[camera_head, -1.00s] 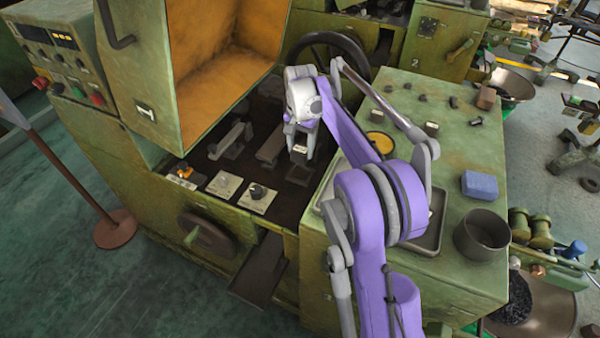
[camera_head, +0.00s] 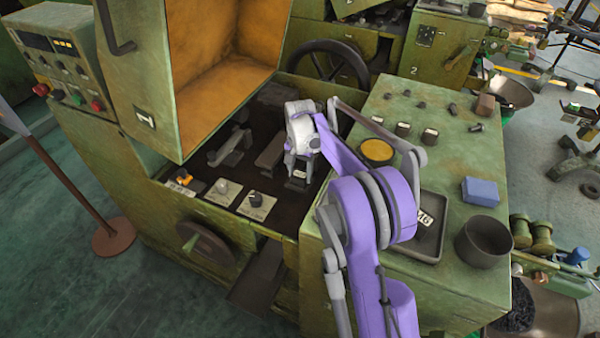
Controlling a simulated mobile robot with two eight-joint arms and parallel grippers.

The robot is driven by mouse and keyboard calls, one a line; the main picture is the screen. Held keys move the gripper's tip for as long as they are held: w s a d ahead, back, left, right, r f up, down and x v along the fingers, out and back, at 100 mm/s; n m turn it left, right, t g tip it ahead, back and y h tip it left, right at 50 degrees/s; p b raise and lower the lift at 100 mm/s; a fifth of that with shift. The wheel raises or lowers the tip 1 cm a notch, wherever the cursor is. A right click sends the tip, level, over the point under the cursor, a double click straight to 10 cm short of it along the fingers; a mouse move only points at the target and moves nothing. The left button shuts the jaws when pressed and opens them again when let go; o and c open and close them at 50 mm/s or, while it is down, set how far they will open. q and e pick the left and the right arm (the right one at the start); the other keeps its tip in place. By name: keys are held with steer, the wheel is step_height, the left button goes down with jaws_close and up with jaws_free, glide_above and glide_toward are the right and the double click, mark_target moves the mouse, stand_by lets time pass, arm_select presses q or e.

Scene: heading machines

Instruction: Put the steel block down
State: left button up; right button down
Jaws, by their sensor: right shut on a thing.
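My right gripper (camera_head: 300,166) reaches into the dark open bay of the green machine marked 1. It is shut on the steel block (camera_head: 299,175), a small grey piece with a pale label on top. The block is low between the fingers, at the right side of the bay, above or on a dark seat; I cannot tell whether it touches. The fingers hide part of the block. My left gripper is not in view.
The raised cover (camera_head: 140,60) stands open behind the bay. On the green bench top right are a yellow round dish (camera_head: 377,150), a blue block (camera_head: 480,191), a dark cup (camera_head: 484,240), a dark tray (camera_head: 440,235) and several small pieces. The handwheel (camera_head: 325,62) is behind.

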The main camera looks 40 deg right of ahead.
mark_target(300, 174)
steer(key=shift+c, duration=0.6)
jaws_free()
steer(key=shift+r, duration=0.1)
step_height(300, 174, up, 12)
steer(key=p, duration=0.1)
